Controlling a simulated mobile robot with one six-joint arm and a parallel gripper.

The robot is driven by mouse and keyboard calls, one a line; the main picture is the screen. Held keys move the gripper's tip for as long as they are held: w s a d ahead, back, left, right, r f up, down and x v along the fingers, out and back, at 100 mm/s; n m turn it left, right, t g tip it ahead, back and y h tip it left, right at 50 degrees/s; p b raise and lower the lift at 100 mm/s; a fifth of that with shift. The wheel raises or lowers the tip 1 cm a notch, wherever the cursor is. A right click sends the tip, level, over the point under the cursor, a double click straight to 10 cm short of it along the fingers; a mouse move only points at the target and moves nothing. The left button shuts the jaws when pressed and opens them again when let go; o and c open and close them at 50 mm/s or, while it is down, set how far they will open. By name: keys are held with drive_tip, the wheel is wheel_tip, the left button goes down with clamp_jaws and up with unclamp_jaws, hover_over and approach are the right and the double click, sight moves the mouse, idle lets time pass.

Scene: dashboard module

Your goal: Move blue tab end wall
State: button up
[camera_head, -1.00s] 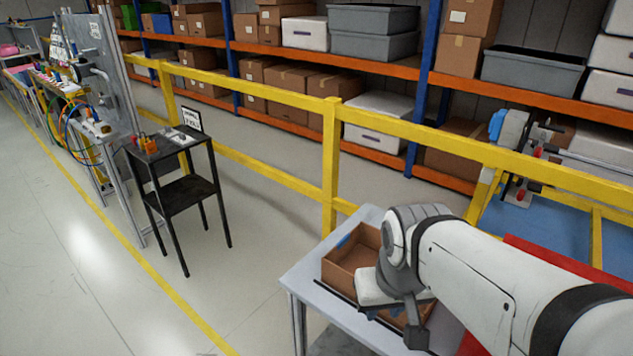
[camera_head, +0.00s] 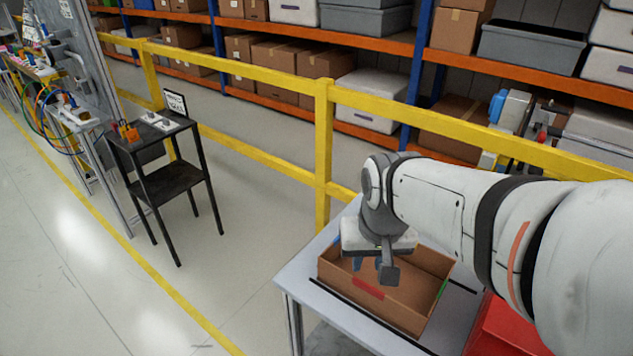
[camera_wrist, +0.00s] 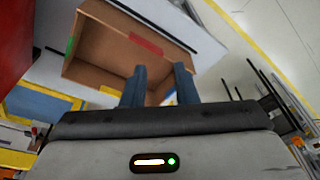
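A brown open-topped box (camera_head: 420,268) sits on a light grey table. A red tab (camera_head: 367,287) marks its near long wall and a green tab (camera_head: 442,288) its right end wall. In the wrist view the box (camera_wrist: 110,45) also shows its red tab (camera_wrist: 146,43) and green tab (camera_wrist: 70,45). Whether a wall lies between the fingers, I cannot tell.
The table (camera_head: 300,277) has a bare strip left of the box. A red surface (camera_head: 505,330) stands at the right. A yellow rail (camera_head: 324,150) runs behind the table. A black stand (camera_head: 172,185) is at the left, with open floor between.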

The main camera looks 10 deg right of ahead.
drive_tip(key=w+f+m+g+p, duration=0.1)
drive_tip(key=w+f+m+p, duration=0.25)
drive_tip(key=w, duration=0.85)
drive_tip(key=m+g+p, duration=0.1)
drive_tip(key=m, duration=0.3)
hover_over(338, 255)
wheel_tip(338, 255, down, 7)
drive_tip(key=shift+w+d+f, duration=0.15)
drive_tip(key=shift+w+f, duration=0.2)
drive_tip(key=shift+f, duration=0.1)
wheel_tip(338, 255, down, 7)
drive_tip(key=shift+f+p, duration=0.1)
drive_tip(key=shift+p, duration=0.45)
clamp_jaws()
